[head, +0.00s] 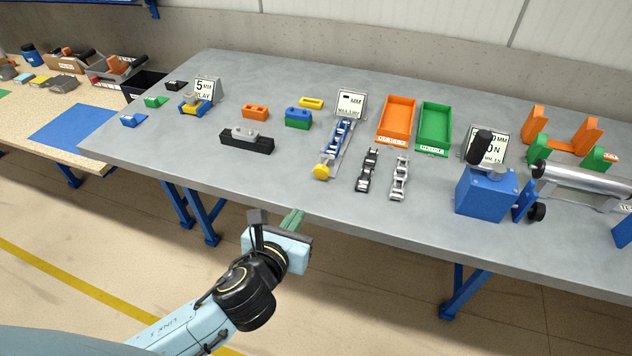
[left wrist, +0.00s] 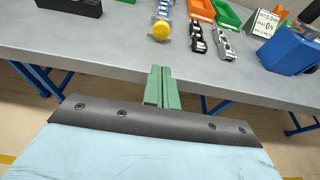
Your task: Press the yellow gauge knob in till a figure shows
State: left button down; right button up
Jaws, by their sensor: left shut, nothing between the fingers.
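The yellow knob (head: 321,172) is at the near end of the blue and silver gauge (head: 340,142), which lies on the grey table. A display card (head: 350,103) stands behind the gauge and shows a dash above "MM". The knob also shows in the left wrist view (left wrist: 161,30), ahead of my gripper. My left gripper (head: 296,214) has green fingers, shut and empty, at the table's front edge, apart from the knob. The fingers also show in the left wrist view (left wrist: 162,84). My right gripper is not in view.
Two chain pieces, one dark (head: 367,170) and one silver (head: 400,178), lie right of the gauge. A black block (head: 247,143) lies left of it. Orange (head: 379,134) and green (head: 420,148) trays stand behind. A blue machine (head: 485,195) is further right. The table front before the knob is clear.

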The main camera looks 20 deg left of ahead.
aim_at(321, 175)
pick_arm(q)
jog(key=x, duration=0.4)
jog(key=b+x, duration=0.1)
jog(key=x, duration=0.7)
jog(key=shift+w+r, duration=0.2)
jog(key=shift+r, duration=0.15)
jog(key=shift+w+b, duration=0.3)
jog(key=shift+w, duration=0.2)
